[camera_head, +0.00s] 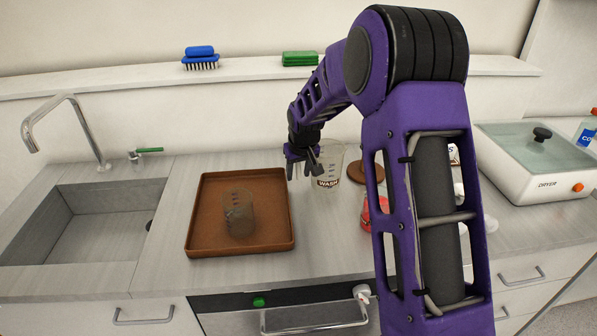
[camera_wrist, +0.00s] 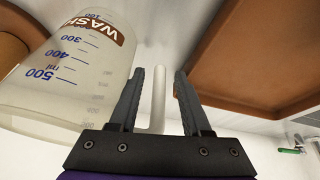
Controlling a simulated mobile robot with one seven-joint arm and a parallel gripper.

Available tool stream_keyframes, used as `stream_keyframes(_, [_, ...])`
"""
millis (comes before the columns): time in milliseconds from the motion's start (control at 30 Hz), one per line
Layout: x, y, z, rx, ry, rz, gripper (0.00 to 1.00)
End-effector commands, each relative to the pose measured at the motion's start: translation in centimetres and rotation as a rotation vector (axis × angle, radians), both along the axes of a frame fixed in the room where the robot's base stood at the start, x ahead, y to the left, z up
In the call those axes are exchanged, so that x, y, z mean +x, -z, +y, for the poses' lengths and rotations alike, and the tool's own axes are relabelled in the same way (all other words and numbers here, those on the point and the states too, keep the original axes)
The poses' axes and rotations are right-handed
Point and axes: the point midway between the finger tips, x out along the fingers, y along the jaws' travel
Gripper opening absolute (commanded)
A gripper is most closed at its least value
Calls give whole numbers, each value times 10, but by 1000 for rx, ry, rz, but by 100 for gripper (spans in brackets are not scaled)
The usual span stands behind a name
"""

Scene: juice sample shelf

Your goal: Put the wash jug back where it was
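The wash jug (camera_head: 328,168) is a clear beaker-like jug with a brown WASH label. It stands upright on the counter, right of the brown tray. In the wrist view the jug (camera_wrist: 62,75) fills the upper left, with blue measuring marks. Its pale handle (camera_wrist: 158,98) lies between my fingers. My gripper (camera_head: 302,168) is at the jug's left side. In the wrist view my gripper (camera_wrist: 154,95) is open, with a gap between each finger and the handle.
A brown tray (camera_head: 192,222) holding another clear jug (camera_head: 239,216) is left of my gripper. A round brown mat (camera_head: 378,172) and a red container (camera_head: 367,214) are to the right. The sink (camera_head: 75,235) is far left and the dryer (camera_head: 540,170) far right.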

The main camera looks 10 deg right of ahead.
Motion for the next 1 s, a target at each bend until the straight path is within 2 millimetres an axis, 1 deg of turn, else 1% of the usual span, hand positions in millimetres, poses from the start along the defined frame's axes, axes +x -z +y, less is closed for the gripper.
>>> stream_keyframes(200, [0, -1, 0, 0, 0, 0, 48])
stream_keyframes(333, [-1, -10, 0, 0, 0, -3, 48])
stream_keyframes(467, [-10, -32, -1, 1, 2, -4, 48])
stream_keyframes(700, [-31, -81, -3, 0, 0, -5, 48])
stream_keyframes(800, [-37, -96, -3, 1, 1, -4, 48])
stream_keyframes(900, [-42, -107, -3, 1, 1, -3, 48])
stream_keyframes(1000, [-45, -112, -3, 0, 0, 0, 48])
